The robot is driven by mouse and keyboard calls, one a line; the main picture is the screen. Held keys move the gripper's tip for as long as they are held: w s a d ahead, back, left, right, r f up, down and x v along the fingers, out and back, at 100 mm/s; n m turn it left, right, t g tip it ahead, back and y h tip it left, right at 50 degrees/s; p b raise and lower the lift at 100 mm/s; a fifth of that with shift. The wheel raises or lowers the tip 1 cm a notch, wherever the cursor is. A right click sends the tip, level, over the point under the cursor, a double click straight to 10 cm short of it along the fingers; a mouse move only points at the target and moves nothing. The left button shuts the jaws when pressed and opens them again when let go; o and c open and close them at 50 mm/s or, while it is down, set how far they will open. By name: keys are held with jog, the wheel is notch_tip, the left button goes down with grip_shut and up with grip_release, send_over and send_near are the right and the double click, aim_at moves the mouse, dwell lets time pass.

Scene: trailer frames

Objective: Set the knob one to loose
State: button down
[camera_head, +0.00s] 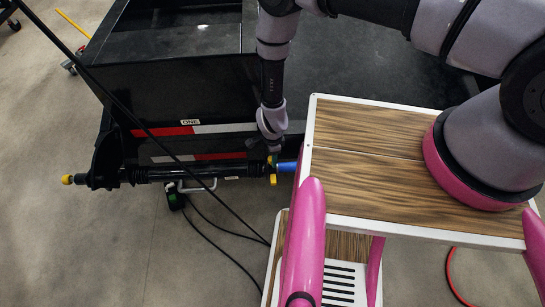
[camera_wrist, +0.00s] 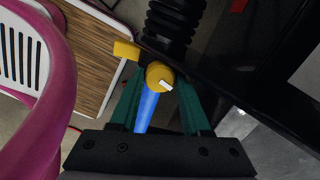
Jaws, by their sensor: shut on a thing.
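A black shaft (camera_head: 165,173) runs along the trailer's lower edge below a label reading "ONE" (camera_head: 190,122). At its right end is a yellow knob (camera_head: 272,179) with a blue cylinder (camera_head: 287,166) beside it. In the wrist view the round yellow knob (camera_wrist: 157,74) bears a small white mark, and a yellow tab (camera_wrist: 126,49) sticks out to its left. The blue cylinder (camera_wrist: 148,105) runs between the green fingers. My gripper (camera_head: 272,150) reaches down from above; in the wrist view its fingertips (camera_wrist: 160,84) are shut on the knob. The finger contact is partly hidden.
Another yellow knob (camera_head: 67,179) sits at the shaft's far left end. The black trailer (camera_head: 165,92) fills the back. Cables (camera_head: 215,228) lie on the floor below the shaft. A white and wood-topped platform (camera_head: 380,180) is close on the right.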

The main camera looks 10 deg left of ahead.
jog(key=shift+n, duration=0.3)
jog(key=c, duration=0.7)
grip_release()
jog(key=shift+o, duration=0.2)
notch_tip(320, 180, up, 11)
jog(key=shift+o, duration=0.3)
